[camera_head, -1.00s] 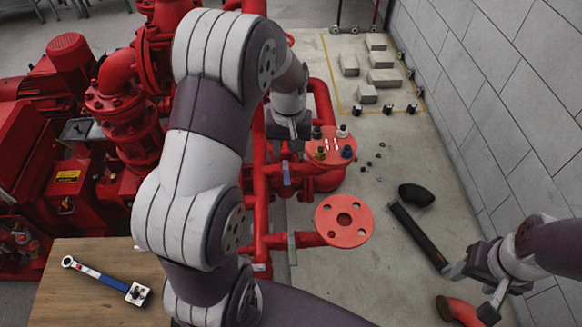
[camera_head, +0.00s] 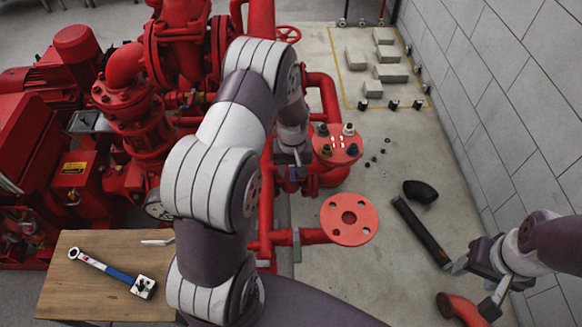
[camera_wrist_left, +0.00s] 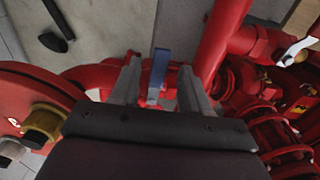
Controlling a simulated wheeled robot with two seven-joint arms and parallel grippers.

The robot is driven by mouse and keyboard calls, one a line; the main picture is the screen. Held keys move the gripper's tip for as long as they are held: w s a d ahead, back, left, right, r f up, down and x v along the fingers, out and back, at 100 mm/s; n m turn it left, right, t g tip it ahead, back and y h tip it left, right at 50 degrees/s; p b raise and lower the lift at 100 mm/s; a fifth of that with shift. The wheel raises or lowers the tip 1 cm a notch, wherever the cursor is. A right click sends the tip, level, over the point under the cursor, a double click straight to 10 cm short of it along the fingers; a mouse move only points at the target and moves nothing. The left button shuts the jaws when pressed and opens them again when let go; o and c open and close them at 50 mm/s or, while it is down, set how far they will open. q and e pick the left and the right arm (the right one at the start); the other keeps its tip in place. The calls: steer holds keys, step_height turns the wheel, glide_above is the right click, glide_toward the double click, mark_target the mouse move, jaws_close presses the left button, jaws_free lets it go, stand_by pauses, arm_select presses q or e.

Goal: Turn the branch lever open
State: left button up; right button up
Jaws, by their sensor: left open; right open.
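A blue branch lever (camera_wrist_left: 160,70) stands out from the red pipework in the left wrist view. My left gripper (camera_wrist_left: 160,88) is open, with one finger on each side of the lever. Whether either finger touches it I cannot tell. In the head view my left gripper (camera_head: 292,158) is at the red branch pipe, left of the round red plate with coloured knobs (camera_head: 337,145), and mostly hides the lever. My right gripper (camera_head: 474,288) is open and empty at the lower right, above the floor.
A red flange (camera_head: 349,220) sticks out in front of the branch. A wooden table (camera_head: 85,300) carries a blue-handled wrench (camera_head: 115,275). A black pipe (camera_head: 420,230), a black elbow (camera_head: 419,192) and a red elbow (camera_head: 460,310) lie on the floor. A grey wall stands right.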

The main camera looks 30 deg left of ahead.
arm_select(q)
steer(key=shift+s, duration=0.1)
jaws_close()
steer(key=shift+a+m, duration=0.1)
steer(key=shift+m, duration=0.3)
steer(key=a+m, duration=0.2)
steer(key=m, duration=0.2)
steer(key=a+m, duration=0.2)
steer(key=m, duration=0.2)
steer(key=a+m, duration=0.2)
steer(key=m, duration=0.1)
steer(key=shift+a+m, duration=0.15)
steer(key=shift+m, duration=0.25)
steer(key=m, duration=0.1)
steer(key=w+a+m, duration=0.1)
steer(key=m, duration=0.1)
steer(key=shift+w+a, duration=0.1)
steer(key=shift+w, duration=0.05)
steer(key=shift+w+a+m, duration=0.15)
steer(key=shift+w+m, duration=0.1)
steer(key=shift+m, duration=0.4)
steer(key=shift+w+a+m, duration=0.15)
steer(key=shift+w+m, duration=0.05)
steer(key=shift+m, duration=0.45)
